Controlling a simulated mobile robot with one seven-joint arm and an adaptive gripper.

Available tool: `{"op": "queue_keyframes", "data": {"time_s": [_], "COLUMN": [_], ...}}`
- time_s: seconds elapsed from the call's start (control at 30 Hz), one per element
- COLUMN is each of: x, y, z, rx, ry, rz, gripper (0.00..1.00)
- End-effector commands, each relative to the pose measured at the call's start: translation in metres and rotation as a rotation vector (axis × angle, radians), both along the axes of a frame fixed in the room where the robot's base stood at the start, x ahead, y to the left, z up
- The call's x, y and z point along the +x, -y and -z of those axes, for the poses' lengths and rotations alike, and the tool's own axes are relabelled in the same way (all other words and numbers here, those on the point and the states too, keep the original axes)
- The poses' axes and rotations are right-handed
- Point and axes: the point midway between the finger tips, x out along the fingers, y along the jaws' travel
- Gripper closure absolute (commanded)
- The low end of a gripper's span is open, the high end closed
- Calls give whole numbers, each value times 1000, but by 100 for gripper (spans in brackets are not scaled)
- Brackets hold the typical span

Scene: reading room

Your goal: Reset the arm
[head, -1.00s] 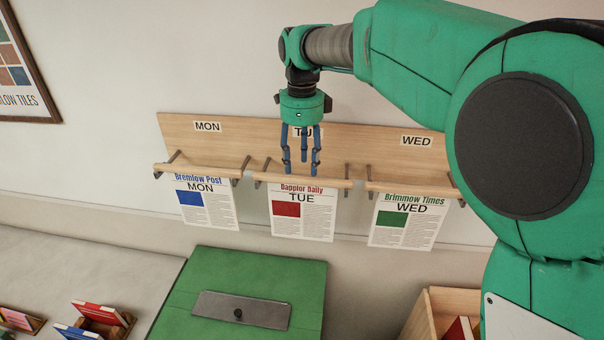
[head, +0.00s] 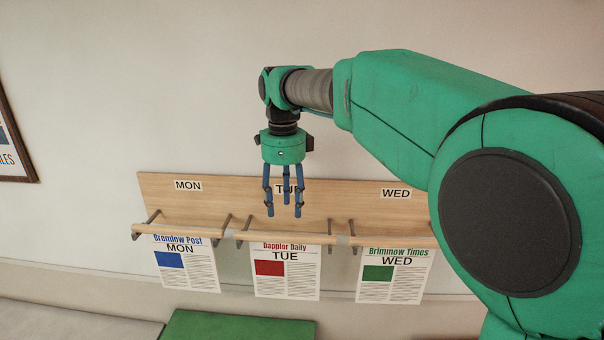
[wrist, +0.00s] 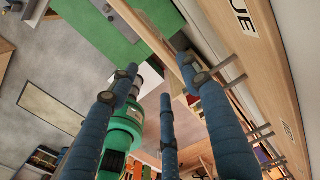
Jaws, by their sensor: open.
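My gripper (head: 284,205) hangs with its blue fingers pointing down in front of the wooden wall rack (head: 350,209). It is open, and nothing shows between its fingers. In the head view it partly covers the TUE label (head: 290,189). The fingertips are above the middle rod (head: 285,237), which carries the Dapplor Daily newspaper (head: 286,281). In the wrist view the fingers (wrist: 165,85) are spread, with the rack board (wrist: 262,50) along the right.
The Bremlow Post (head: 187,270) hangs under MON and the Brimmow Times (head: 394,284) under WED. A green surface (head: 240,327) shows at the bottom edge. A framed picture (head: 12,150) hangs at the left. The wall above the rack is bare.

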Motion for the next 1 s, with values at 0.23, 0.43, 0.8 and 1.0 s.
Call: {"op": "queue_keyframes", "data": {"time_s": [0.23,0.43,0.8,1.0], "x": [-19,-50,-122,-166], "y": [37,85,168,206], "z": [3,11,44,73], "rx": [13,17,-17,-61], "ry": [39,93,206,263], "rz": [-116,-287,-629,-812], "gripper": [53,53,53,53]}}
